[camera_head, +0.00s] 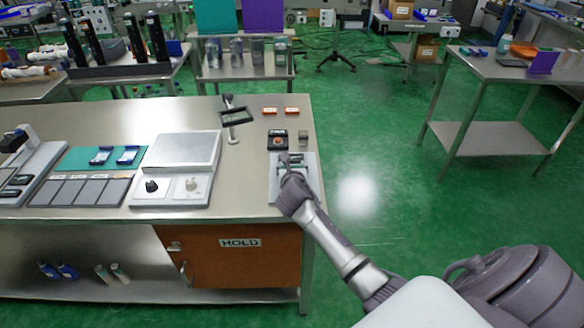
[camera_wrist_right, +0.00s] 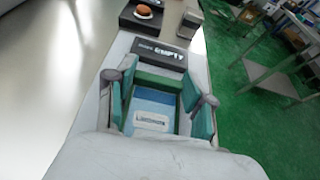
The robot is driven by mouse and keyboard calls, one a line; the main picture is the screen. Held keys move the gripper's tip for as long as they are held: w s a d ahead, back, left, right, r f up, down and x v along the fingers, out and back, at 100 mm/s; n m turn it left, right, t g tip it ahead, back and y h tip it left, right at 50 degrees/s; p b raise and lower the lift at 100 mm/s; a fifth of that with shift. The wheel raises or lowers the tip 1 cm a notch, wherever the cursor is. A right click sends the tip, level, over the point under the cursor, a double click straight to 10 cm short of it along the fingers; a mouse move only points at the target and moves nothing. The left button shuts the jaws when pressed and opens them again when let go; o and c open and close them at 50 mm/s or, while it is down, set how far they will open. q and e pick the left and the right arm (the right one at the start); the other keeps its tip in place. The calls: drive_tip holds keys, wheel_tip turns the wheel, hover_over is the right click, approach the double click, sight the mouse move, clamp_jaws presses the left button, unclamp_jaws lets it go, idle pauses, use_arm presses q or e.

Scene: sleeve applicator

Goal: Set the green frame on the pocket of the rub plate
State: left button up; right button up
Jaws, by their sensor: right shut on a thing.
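My right gripper (camera_head: 291,176) reaches down over the light grey rub plate (camera_head: 313,185) at the right end of the metal table. In the right wrist view, the teal finger pads of my right gripper (camera_wrist_right: 160,112) stand on both sides of the green frame (camera_wrist_right: 158,80) and are shut on it. Inside the frame's outline a blue surface with a white printed label shows. The near side of the frame is hidden by the gripper's body. I cannot tell whether the frame touches the plate. My left gripper is not in view.
A dark block marked EMPTY (camera_wrist_right: 160,53) lies just beyond the frame. A black box with an orange button (camera_head: 277,140) and a small grey block (camera_head: 303,138) stand behind the plate. A magnifier stand (camera_head: 235,117) is at the back left. The table's right edge is close.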

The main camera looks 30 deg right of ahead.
drive_tip(key=shift+f, duration=0.55)
